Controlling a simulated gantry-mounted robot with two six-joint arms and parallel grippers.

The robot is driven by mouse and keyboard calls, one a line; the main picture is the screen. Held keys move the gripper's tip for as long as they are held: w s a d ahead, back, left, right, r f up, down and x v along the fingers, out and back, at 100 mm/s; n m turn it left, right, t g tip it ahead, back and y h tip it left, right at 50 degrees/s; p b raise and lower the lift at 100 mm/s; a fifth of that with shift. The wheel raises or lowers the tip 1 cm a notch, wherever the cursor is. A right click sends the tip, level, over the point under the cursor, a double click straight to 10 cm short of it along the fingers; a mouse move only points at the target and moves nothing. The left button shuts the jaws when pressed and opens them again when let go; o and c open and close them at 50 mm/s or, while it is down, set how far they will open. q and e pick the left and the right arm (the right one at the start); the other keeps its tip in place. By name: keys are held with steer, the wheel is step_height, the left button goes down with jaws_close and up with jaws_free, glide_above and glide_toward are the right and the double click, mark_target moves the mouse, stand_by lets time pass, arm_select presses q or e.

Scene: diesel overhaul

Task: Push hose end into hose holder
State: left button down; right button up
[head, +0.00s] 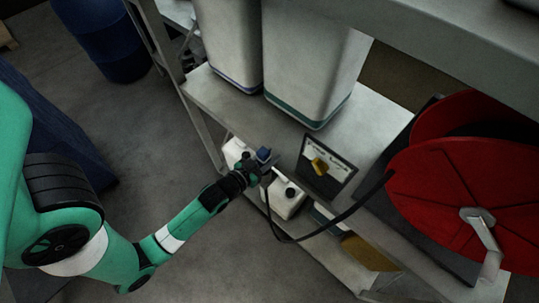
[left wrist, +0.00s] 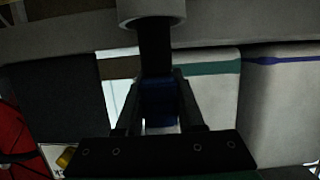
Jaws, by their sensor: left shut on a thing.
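My left gripper (head: 264,167) is shut on the blue hose end (head: 263,154), in front of the shelf's edge. In the left wrist view my left gripper's two fingers (left wrist: 160,108) press on both sides of the blue hose end (left wrist: 160,98). A black section runs from it to a pale grey round collar (left wrist: 151,11) at the top of that view. The black hose (head: 333,218) hangs below the gripper in a loop and runs to the red reel (head: 460,180). I cannot tell which part is the hose holder. My right gripper is not in view.
A dark panel (head: 340,172) with a yellow piece (head: 319,166) stands at the shelf edge, right of the gripper. Two large pale canisters (head: 310,60) stand on the shelf (head: 215,95) behind. White jugs (head: 285,199) sit lower down. The floor at front left is clear.

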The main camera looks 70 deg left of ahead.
arm_select(q)
steer(key=shift+f+b, duration=1.1)
steer(key=shift+f, duration=0.25)
steer(key=shift+c, duration=2.3)
jaws_free()
steer(key=shift+f, duration=0.1)
steer(key=b+v, duration=0.1)
steer(key=v, duration=1)
steer(key=shift+s, duration=0.25)
